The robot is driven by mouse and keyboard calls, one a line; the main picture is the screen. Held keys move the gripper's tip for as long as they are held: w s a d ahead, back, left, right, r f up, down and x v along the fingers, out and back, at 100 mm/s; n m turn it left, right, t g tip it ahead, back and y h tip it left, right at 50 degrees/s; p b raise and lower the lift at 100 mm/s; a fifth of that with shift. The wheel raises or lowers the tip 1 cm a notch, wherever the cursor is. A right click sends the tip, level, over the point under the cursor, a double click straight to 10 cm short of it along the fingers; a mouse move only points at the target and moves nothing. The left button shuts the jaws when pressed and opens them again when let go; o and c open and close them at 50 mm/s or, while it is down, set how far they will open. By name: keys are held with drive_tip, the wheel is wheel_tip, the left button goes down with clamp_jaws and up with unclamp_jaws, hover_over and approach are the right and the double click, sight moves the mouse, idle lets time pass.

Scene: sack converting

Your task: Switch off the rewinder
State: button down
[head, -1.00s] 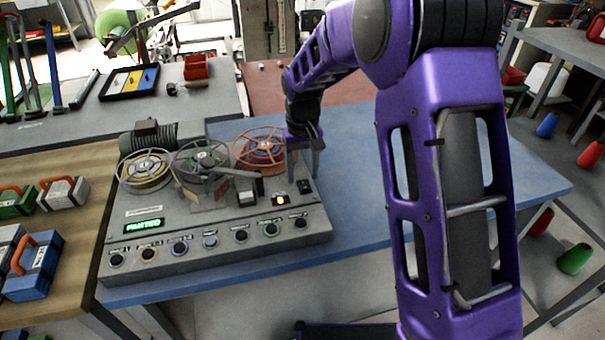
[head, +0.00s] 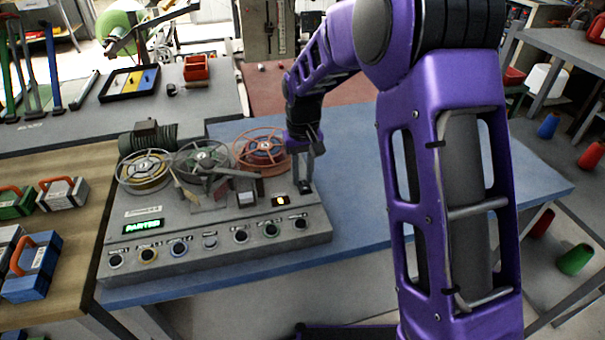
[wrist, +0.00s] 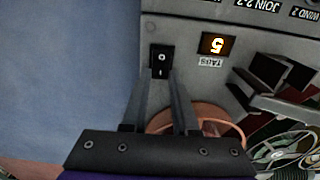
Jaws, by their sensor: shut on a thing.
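The rewinder (head: 205,225) is a grey sloping console on the blue table, with three spoked reels on top. A black rocker switch (wrist: 162,58) with O and line marks sits near its right edge in the head view; which side is pressed in, I cannot tell. My gripper (head: 304,188) points down at the switch, with its fingertips at the switch in the head view. In the wrist view my gripper (wrist: 162,84) has its two fingers on either side of the switch's near end, shut on it. The fingers partly cover the switch in the head view.
A lit orange digit display (wrist: 218,44) is beside the switch. The red-orange reel (head: 262,147) is close to my gripper. A green lit display (head: 143,226) and several round buttons line the front. The blue table (head: 365,160) is clear to the right.

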drive_tip(key=t+b, duration=0.1)
drive_tip(key=b, duration=0.2)
drive_tip(key=shift+s+d+f+t+y, duration=0.1)
drive_tip(key=shift+s+f+t+y, duration=0.1)
drive_tip(key=shift+t+y, duration=0.15)
drive_tip(key=shift+s+r+t+b, duration=0.15)
drive_tip(key=shift+r+t+b, duration=0.25)
drive_tip(key=shift+b, duration=0.35)
drive_tip(key=c, duration=0.7)
unclamp_jaws()
drive_tip(key=p+v, duration=0.2)
drive_tip(key=v, duration=1.5)
drive_tip(key=shift+s+d+r+p, duration=0.15)
drive_tip(key=shift+p, duration=0.2)
